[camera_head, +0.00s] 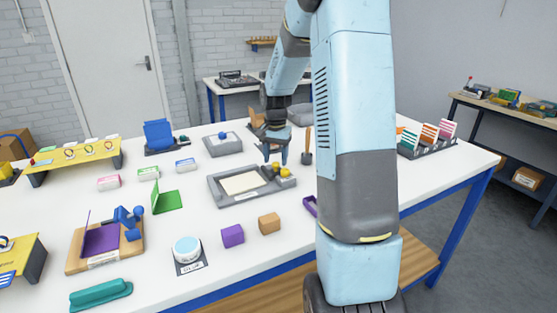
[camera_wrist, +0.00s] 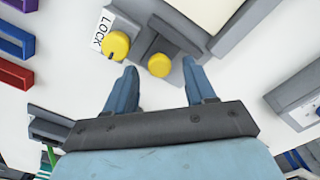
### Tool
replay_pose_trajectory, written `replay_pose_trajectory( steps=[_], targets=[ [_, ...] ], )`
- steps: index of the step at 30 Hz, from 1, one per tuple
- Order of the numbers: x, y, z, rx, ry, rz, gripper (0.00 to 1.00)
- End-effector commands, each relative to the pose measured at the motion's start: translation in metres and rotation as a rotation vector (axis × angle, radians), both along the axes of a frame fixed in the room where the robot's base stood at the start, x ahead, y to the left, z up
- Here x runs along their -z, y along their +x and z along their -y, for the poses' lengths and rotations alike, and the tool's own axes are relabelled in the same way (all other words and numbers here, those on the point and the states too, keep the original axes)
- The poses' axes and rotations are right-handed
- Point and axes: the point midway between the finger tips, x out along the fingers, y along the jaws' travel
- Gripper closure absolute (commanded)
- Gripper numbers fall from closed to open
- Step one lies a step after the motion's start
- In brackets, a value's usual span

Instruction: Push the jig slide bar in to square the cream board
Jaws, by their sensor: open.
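The grey jig (camera_head: 215,187) lies on the white table with the flat cream board (camera_head: 243,182) inside its frame. In the wrist view the cream board (camera_wrist: 200,12) shows at the top edge. The grey slide bar (camera_wrist: 165,47) carries a yellow knob (camera_wrist: 159,65) at its near end. Another yellow knob (camera_wrist: 116,45) sits left of it, beside a LOCK label (camera_wrist: 102,30). My gripper (camera_wrist: 158,84) is open and empty, its fingers pointing toward the jig. The slide bar's knob appears between and beyond the fingertips; I see no clear contact.
A grey tray with a blue knob (camera_head: 223,143) stands behind the jig. Purple (camera_head: 232,236) and orange (camera_head: 269,223) blocks lie in front of it. A green angled piece (camera_head: 168,200) lies to the left. My arm hides part of the table's right side.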

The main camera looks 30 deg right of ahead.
Motion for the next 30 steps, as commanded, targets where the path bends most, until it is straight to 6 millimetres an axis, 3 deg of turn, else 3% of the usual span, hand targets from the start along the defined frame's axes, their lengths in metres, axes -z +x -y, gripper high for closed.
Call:
replay_pose_trajectory(
  steps=[6,14,30],
  targets=[
    [0.0125,-0.0001,-0.0001,0.0,0.001,0.001,0.45],
    [0.0135,0.0,0.0,0.0,0.0,0.001,0.45],
    [0.0131,0.0001,0.0005,0.001,0.0,0.001,0.95]
  ],
)
